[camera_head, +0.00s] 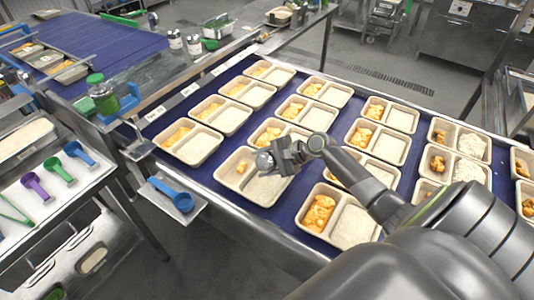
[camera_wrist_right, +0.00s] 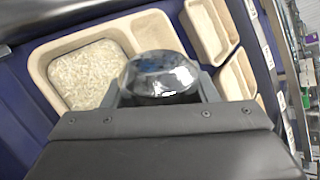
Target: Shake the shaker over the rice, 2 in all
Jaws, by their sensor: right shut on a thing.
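My right gripper (camera_head: 274,160) comes in from the lower right and is shut on the shaker (camera_head: 264,162). The shaker shows a shiny rounded metal end, also seen between the fingers in the right wrist view (camera_wrist_right: 158,76). Its body is mostly hidden by the gripper. It is over a two-compartment tray (camera_head: 219,177) on the blue conveyor. The tray's right compartment holds white rice (camera_head: 266,190); the rice also shows in the wrist view (camera_wrist_right: 86,74), beside the shaker. Orange food partly shows in the left compartment. I cannot tell the exact height. My left gripper is not in view.
Several similar trays (camera_head: 192,145) stand in rows on the blue conveyor (camera_head: 210,198). At the left, colored scoops lie on a white surface, and a blue scoop (camera_head: 172,195) sits on a small shelf. A green-lidded jar (camera_head: 103,97) stands behind. Two more jars (camera_head: 185,42) stand farther back.

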